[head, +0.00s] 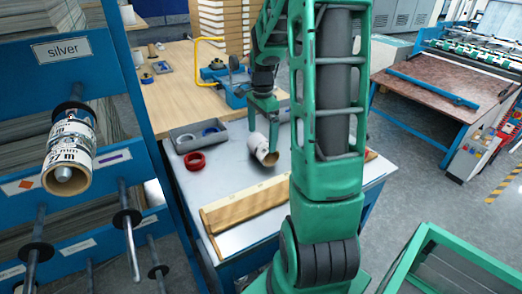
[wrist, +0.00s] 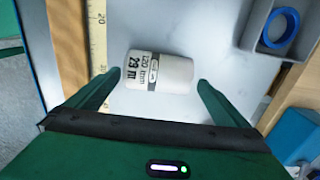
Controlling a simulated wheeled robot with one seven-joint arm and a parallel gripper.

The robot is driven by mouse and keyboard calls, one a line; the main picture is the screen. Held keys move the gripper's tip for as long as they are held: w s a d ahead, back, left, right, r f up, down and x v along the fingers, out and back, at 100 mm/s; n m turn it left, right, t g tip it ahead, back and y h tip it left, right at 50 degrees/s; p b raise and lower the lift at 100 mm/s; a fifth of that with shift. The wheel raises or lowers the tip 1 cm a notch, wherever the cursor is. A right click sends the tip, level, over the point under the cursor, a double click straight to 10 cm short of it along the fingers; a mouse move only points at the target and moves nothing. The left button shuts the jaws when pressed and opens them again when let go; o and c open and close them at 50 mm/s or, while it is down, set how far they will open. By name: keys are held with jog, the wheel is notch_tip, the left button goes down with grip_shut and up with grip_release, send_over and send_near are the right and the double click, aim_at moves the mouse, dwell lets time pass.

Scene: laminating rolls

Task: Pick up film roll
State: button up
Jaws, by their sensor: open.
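The film roll (wrist: 172,72) is white with a printed label reading "120 mm" and "23 m". It lies on its side on the grey table top, and in the head view the film roll (head: 262,150) shows a hollow core end. My gripper (wrist: 151,82) is open, with one finger at each end side of the roll in the wrist view. The roll lies between and slightly beyond the fingertips, apart from them as far as I can tell. In the head view my gripper (head: 262,118) is above the roll and partly hides it.
A wooden strip with a ruler (wrist: 97,40) lies along the table's front. A grey tray (head: 181,140) with a blue ring stands at the back left, a red ring (head: 194,161) beside it. A rack at left holds another roll (head: 68,160) on a peg under a "silver" sign.

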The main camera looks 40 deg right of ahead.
aim_at(263, 141)
notch_tip(263, 141, down, 4)
jog(key=shift+s+d, duration=0.1)
jog(key=shift+d, duration=0.05)
jog(key=shift+c, duration=0.6)
jog(key=c, duration=0.7)
jog(key=shift+r, duration=0.1)
